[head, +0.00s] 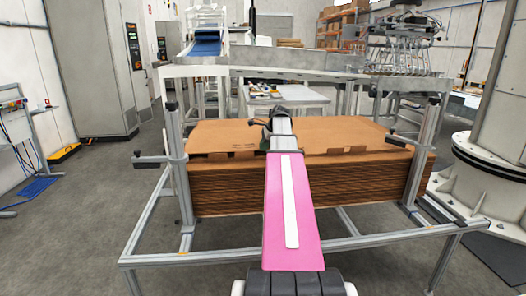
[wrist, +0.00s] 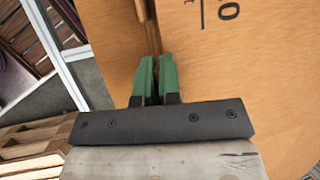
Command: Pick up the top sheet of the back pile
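Brown cardboard sheets (head: 365,138) lie stacked flat on a metal frame in the head view. A line of dark notches crosses the stack near its front, and the layered front face (head: 235,188) shows below it. I cannot tell clearly where the back pile begins. My pink arm reaches forward over the stack, and my gripper's fingertips are hidden behind it there. In the wrist view, my gripper's two green fingers (wrist: 156,80) are close together with a narrow gap, right at a cardboard edge or slot. Printed cardboard (wrist: 225,60) spreads to the right. Whether a sheet is between them is unclear.
Metal posts (head: 176,150) with side handles stand at both ends of the stack, and a low frame rail (head: 390,240) runs in front. A conveyor frame (head: 300,72) stands behind. A white round base (head: 490,170) is at right. Wooden slats (wrist: 30,145) show in the wrist view.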

